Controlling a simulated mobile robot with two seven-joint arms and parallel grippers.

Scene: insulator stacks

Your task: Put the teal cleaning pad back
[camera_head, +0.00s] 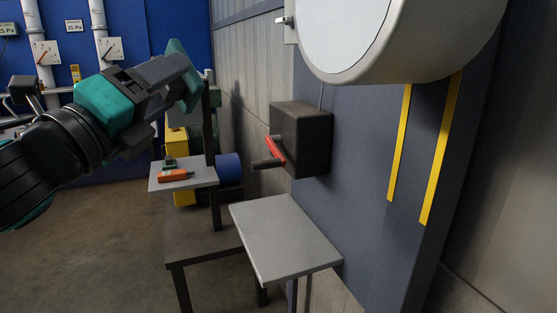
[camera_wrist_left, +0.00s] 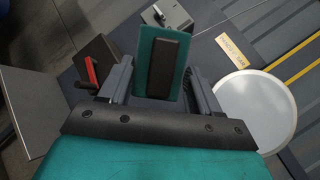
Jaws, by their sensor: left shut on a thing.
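The teal cleaning pad (camera_wrist_left: 145,50) has a dark handle block on its face and is between the fingers of my left gripper (camera_wrist_left: 160,88) in the left wrist view. My left gripper is shut on it. In the head view my left gripper (camera_head: 178,70) is raised at the upper left, with the pad's teal edge (camera_head: 187,52) showing at its tip, apart from any surface. Part of the pad is hidden by the fingers. My right gripper is not in view.
A small grey shelf (camera_head: 201,178) carries an orange tool (camera_head: 176,175) and a small dark-and-teal item (camera_head: 170,162). A nearer grey shelf (camera_head: 285,238) is bare. A black box (camera_head: 304,137) with a red lever (camera_head: 276,149) juts from the panel below a large white drum (camera_head: 345,35).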

